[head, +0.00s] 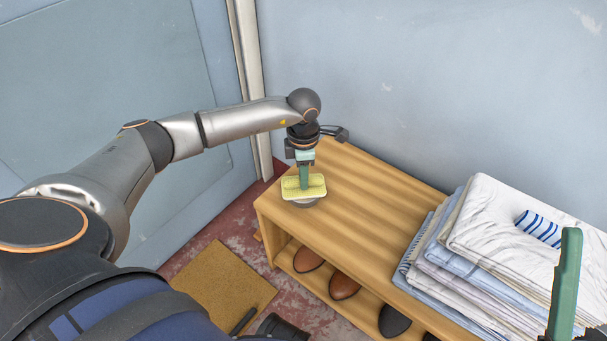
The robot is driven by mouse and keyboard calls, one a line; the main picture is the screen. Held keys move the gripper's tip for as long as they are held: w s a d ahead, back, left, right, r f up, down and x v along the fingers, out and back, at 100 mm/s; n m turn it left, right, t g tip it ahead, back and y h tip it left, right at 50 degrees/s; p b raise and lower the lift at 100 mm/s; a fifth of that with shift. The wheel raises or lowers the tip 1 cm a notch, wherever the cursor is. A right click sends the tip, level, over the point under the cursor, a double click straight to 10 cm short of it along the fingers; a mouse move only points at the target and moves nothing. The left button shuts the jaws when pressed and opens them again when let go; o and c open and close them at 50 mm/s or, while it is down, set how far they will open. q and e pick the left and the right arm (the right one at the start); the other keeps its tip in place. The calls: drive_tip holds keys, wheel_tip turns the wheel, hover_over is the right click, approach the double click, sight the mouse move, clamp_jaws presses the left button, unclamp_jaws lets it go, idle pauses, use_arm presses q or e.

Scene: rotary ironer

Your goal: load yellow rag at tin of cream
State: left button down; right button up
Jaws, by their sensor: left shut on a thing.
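The yellow rag (317,188) is a flat pale-yellow pad at the left end of the wooden bench. My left gripper (304,180) points down from above, and its green fingers are shut on the rag. A round grey tin (305,203), likely the tin of cream, shows just under the rag and is mostly covered by it. I cannot tell whether the rag touches the tin. Part of my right gripper (566,280) shows at the lower right as an upright green finger; its opening cannot be judged.
The wooden bench (358,198) has a clear top between the tin and a stack of folded cloths (500,245). A blue-striped cloth (540,227) lies on the stack. Several shoes (344,287) sit on the lower shelf. A wall stands behind; a brown mat (222,288) lies on the floor.

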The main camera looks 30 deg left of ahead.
use_arm(q)
drive_tip(key=shift+r+p, duration=2.55)
drive_tip(key=shift+r, duration=0.85)
